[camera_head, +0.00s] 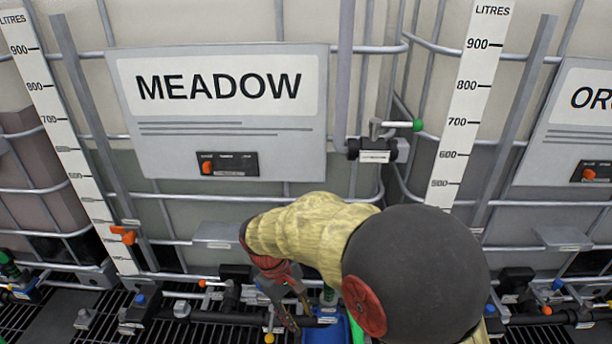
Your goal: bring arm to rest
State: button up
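My arm, with a yellowish sleeve and a dark round joint, reaches in from the lower right and bends left and down. My gripper (297,313) points down at the bottom middle, just left of a blue fitting (333,328) on the low pipework. Its fingers are small and partly mixed with the pipes behind. I cannot tell if they are open or shut, or whether they touch anything. My arm hides part of the pipework.
A caged tote with a MEADOW sign (220,105) stands ahead, with another tote's sign (580,120) at right. A green-tipped valve (378,148) sits on a vertical pipe. Low black pipes with valves (230,298) run above a dark grating (90,325).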

jog(key=s+d+r+m+t+y+b, duration=0.1)
jog(key=s+d+r+m+t+b, duration=0.2)
jog(key=s+d, duration=0.5)
jog(key=s+d+r+m+t+y+b, duration=0.2)
jog(key=s+d+r+m+b, duration=0.3)
jog(key=s+d, duration=0.3)
jog(key=shift+s+d+r+m+t+b, duration=0.25)
jog(key=shift+d+r+m+t+b, duration=0.45)
jog(key=shift+d, duration=1.7)
jog(key=shift+f+n, duration=0.1)
jog(key=shift+n, duration=0.2)
